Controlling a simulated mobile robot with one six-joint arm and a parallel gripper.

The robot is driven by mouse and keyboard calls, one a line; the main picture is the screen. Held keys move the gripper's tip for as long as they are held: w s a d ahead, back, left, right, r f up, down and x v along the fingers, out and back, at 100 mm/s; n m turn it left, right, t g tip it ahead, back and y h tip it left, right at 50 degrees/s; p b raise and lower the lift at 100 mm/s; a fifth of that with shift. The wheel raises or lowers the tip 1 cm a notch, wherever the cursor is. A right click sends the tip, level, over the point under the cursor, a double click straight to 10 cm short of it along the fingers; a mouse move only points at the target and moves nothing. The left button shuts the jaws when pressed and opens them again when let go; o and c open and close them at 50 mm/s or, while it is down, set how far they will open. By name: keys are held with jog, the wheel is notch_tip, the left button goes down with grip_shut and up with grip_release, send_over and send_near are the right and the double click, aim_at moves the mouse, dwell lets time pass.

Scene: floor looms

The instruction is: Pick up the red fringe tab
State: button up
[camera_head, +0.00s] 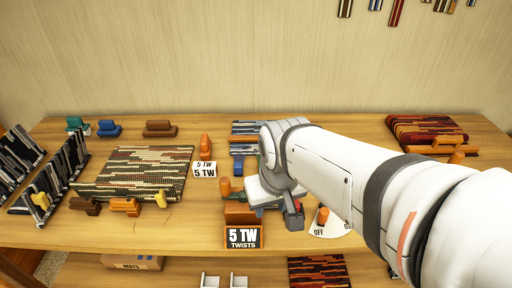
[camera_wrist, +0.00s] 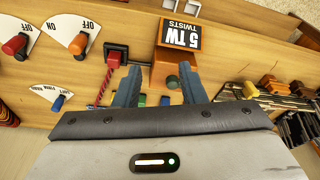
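A red tab (camera_wrist: 114,60) sits on a dark base at the upper left of the wrist view, with a red twisted cord hanging from it. In the head view a small red piece (camera_head: 297,205) shows beside my gripper, partly hidden by it. My gripper (camera_wrist: 159,70) is open, with its two blue-grey fingers apart and nothing held between them. The red tab is just beyond the left fingertip, outside the gap; I cannot tell whether they touch. In the head view my gripper (camera_head: 276,207) is low over the front of the table, behind the orange box.
An orange box (camera_head: 243,214) with a "5 TW TWISTS" sign (camera_head: 244,237) stands at the front edge, close to the fingers. An OFF dial with an orange knob (camera_head: 323,214) is to the right. A woven mat (camera_head: 138,170) lies left, a red mat (camera_head: 405,132) at back right.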

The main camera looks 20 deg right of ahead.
jog(key=shift+o, duration=0.7)
jog(key=shift+w+f, duration=0.1)
jog(key=shift+w, duration=0.05)
jog(key=shift+o, duration=1)
jog(key=w+d+f+m+g+b, duration=0.1)
jog(key=w+d+f+m, duration=0.1)
jog(key=w+d+f, duration=0.3)
jog(key=w+d, duration=0.2)
jog(key=w, duration=0.1)
jog(key=shift+f+g, duration=0.3)
jog(key=m+g, duration=0.1)
send_over(295, 203)
jog(key=f, duration=0.5)
jog(key=shift+s+a+f, duration=0.15)
jog(key=shift+a, duration=0.05)
jog(key=shift+d+f, duration=0.15)
jog(key=shift+f, duration=0.2)
jog(key=shift+f+b, duration=0.3)
jog(key=shift+f, duration=3.45)
